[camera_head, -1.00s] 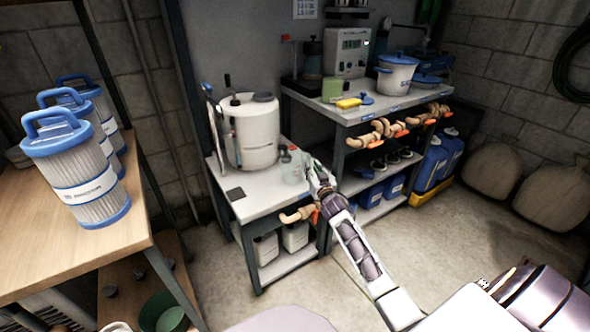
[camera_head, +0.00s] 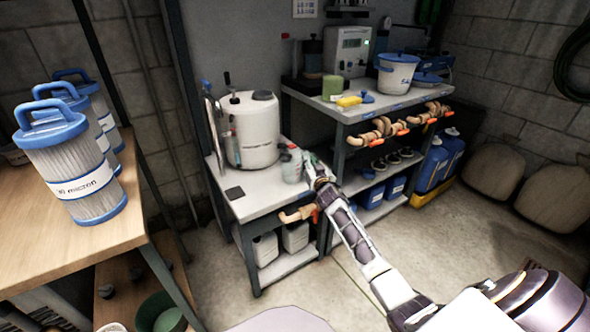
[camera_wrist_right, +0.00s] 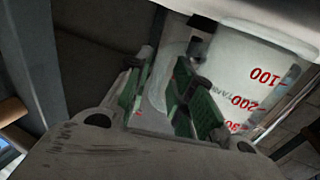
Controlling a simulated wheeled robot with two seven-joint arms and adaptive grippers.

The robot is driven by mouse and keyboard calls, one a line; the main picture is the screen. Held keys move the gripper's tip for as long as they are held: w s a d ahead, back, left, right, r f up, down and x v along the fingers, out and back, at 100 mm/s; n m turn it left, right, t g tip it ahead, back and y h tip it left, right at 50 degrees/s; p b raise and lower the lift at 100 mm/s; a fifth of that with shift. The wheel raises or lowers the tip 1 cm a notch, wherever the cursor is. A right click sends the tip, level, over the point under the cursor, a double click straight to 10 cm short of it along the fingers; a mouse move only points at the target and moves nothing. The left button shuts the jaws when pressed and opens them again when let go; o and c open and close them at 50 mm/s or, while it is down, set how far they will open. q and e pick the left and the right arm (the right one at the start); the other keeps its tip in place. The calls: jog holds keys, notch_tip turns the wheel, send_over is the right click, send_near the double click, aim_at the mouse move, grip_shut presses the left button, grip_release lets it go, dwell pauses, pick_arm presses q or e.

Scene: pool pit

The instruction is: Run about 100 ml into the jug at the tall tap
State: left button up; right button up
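A small clear jug (camera_head: 291,167) stands on the low grey bench beside the big white tank (camera_head: 262,130). In the right wrist view the jug (camera_wrist_right: 270,62) fills the upper right, with red marks for 100, 200 and one more. My right gripper (camera_head: 311,160) is at the jug's right side. In the right wrist view its green-padded fingers (camera_wrist_right: 163,93) are apart, with a pale, translucent shape showing between them. I cannot tell whether they touch the jug. I cannot make out the tall tap for certain. My left gripper is out of view.
The low bench (camera_head: 258,203) has a dark square pad (camera_head: 234,193) near its left edge and a pipe with an orange handle (camera_head: 300,214) below its front. A taller bench (camera_head: 350,112) with more taps stands to the right. A wooden table (camera_head: 60,255) with filter cartridges is at left.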

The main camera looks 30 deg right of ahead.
jog(key=shift+w, duration=0.2)
dwell(0.4)
grip_shut()
